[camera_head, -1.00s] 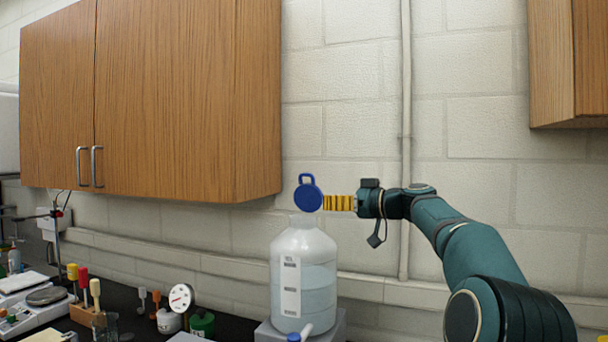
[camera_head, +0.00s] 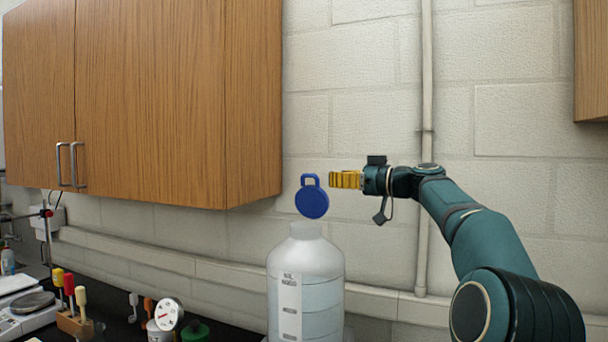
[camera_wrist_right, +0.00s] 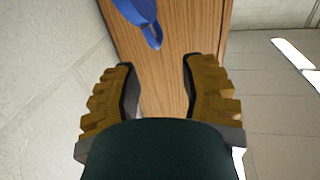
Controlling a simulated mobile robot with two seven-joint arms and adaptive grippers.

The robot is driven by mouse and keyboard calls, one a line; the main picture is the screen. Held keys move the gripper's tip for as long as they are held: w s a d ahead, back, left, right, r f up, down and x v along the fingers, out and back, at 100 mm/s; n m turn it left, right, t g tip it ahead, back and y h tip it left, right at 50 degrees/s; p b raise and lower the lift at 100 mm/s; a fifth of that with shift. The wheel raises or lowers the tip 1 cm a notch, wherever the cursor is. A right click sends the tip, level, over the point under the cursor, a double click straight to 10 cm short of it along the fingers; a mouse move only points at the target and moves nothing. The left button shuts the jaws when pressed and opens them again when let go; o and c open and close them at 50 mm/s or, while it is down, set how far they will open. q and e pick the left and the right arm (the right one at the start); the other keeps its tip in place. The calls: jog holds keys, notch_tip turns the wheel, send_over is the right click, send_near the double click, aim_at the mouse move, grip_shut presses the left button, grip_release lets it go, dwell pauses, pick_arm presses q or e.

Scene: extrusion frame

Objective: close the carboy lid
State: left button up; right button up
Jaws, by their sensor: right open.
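The blue carboy lid (camera_head: 312,200) stands open, its round face upright above the carboy's neck, with a loop handle on top. The translucent white carboy (camera_head: 306,290) holds pale liquid, and its lower part is cut off by the head view's bottom edge. My right gripper (camera_head: 332,179) points left, just right of the lid's handle, with a small gap in the head view. In the right wrist view my right gripper (camera_wrist_right: 155,68) is open with nothing between its yellow fingers. Part of the lid (camera_wrist_right: 140,14) shows beyond the fingertips there, cut off by the top edge.
A wooden wall cabinet (camera_head: 175,100) hangs at the left, its lower right corner near the lid. A vertical pipe (camera_head: 426,130) runs up the wall behind my arm. A dial gauge (camera_head: 168,314) and a tool block (camera_head: 75,325) stand at lower left.

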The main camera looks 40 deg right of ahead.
aim_at(312, 177)
jog(key=p+x, duration=0.3)
jog(key=x, duration=0.6)
jog(key=shift+w, duration=0.3)
jog(key=shift+w+a+f+p, duration=0.15)
jog(key=shift+w+p, duration=0.3)
jog(key=shift+w, duration=0.25)
grip_shut()
